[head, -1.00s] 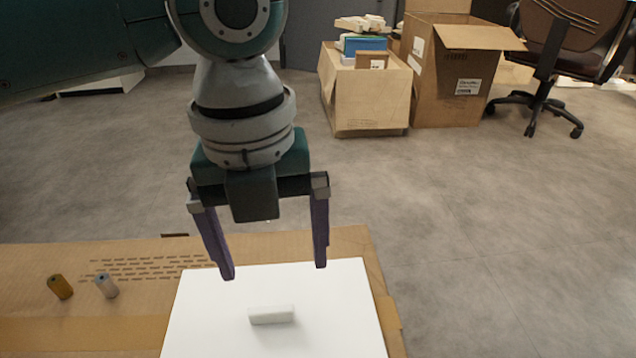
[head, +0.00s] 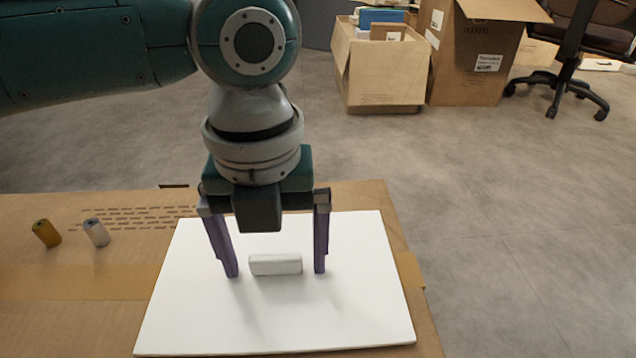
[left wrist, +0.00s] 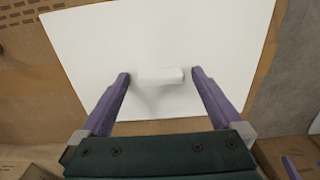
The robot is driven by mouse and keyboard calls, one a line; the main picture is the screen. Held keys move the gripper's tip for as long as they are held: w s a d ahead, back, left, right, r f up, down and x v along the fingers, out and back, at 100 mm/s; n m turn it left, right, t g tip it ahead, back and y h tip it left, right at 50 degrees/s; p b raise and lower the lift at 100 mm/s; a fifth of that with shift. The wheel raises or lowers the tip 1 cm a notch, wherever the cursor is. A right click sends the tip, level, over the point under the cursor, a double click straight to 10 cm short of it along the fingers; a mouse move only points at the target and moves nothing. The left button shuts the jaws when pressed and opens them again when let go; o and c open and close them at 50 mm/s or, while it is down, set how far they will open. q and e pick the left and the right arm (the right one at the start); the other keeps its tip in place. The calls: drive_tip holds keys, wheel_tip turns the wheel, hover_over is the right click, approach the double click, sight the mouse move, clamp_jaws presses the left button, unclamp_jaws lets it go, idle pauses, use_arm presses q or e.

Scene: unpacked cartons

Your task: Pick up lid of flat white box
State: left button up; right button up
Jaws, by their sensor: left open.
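The flat white box (head: 350,310) lies on a cardboard surface, and its white lid faces up. A small white block-shaped handle (head: 276,265) stands out from the middle of the lid. My left gripper (head: 278,273) is open, with one purple finger on each side of the handle and a gap at both ends. The left wrist view also shows the handle (left wrist: 161,76) between the two spread fingers. I cannot tell whether the fingertips touch the lid.
Open cartons (head: 382,75) and an office chair (head: 570,60) are on the floor behind.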

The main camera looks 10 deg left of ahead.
sight(276, 257)
use_arm(q)
drive_tip(key=shift+w+r, duration=0.1)
drive_tip(key=shift+c, duration=0.2)
drive_tip(key=shift+c, duration=0.9)
drive_tip(key=c, duration=1.3)
drive_tip(key=shift+o, duration=0.2)
wheel_tip(276, 257, up, 20)
drive_tip(key=p, duration=1.1)
drive_tip(key=shift+d, duration=0.1)
